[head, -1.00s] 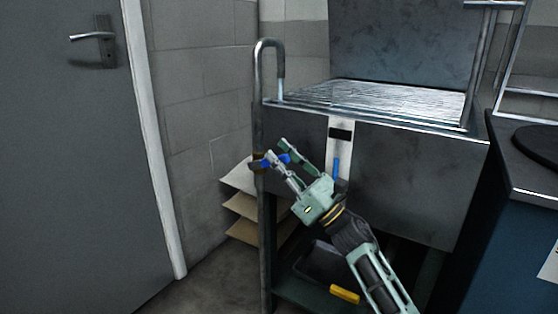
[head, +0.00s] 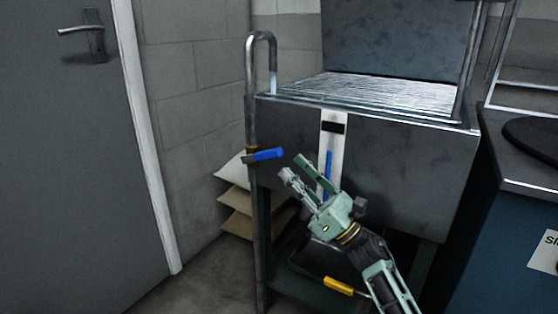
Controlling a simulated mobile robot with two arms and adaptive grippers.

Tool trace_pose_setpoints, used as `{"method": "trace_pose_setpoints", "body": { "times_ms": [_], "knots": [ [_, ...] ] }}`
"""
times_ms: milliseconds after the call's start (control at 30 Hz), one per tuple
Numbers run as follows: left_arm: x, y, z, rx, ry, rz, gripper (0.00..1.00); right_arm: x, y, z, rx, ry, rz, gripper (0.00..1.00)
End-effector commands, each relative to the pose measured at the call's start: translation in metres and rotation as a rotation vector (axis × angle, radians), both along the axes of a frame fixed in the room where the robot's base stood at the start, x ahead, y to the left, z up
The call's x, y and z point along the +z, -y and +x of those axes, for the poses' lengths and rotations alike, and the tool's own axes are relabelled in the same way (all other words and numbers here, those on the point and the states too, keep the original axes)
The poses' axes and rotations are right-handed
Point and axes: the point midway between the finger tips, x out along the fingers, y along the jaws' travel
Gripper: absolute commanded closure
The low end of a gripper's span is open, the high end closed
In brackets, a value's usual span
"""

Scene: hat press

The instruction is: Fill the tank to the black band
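The tank (head: 400,165) is a dark grey metal box, its top covered by a bright rippled surface (head: 385,92). On its front, a white gauge strip (head: 338,150) carries a black band (head: 334,128). A blue column (head: 328,172) in the gauge ends a little below the band. A bent metal pipe (head: 250,105) rises at the tank's left corner; a pale streak (head: 274,82) shows below its spout. A blue lever handle (head: 266,155) sticks out to the right from the pipe. My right gripper (head: 291,166) is open and empty, just below and right of the handle. My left gripper is out of view.
A shelf under the tank holds a dark tray and a yellow-handled tool (head: 338,285). Pale stacked sheets (head: 235,198) stand behind the pipe. A grey door (head: 70,170) is at left, a blue cabinet (head: 520,225) at right. The floor at front left is clear.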

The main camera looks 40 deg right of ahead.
Motion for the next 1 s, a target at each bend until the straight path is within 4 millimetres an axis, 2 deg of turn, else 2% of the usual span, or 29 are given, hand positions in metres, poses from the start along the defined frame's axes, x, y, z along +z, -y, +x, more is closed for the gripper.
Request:
{"method": "trace_pose_setpoints", "body": {
  "times_ms": [100,300,900,1000],
  "knots": [
    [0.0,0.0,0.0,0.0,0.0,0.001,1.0,-0.014,0.007,-0.017,-0.002,-0.002,0.002,0.77],
    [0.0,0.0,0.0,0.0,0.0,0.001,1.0,-0.026,0.013,-0.032,0.001,0.0,0.001,0.77],
    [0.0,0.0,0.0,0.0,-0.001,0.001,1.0,-0.027,0.014,-0.034,0.001,0.001,0.001,0.77],
    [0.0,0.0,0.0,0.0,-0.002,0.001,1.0,-0.026,0.007,-0.035,0.031,-0.004,0.023,0.77]
  ]
}}
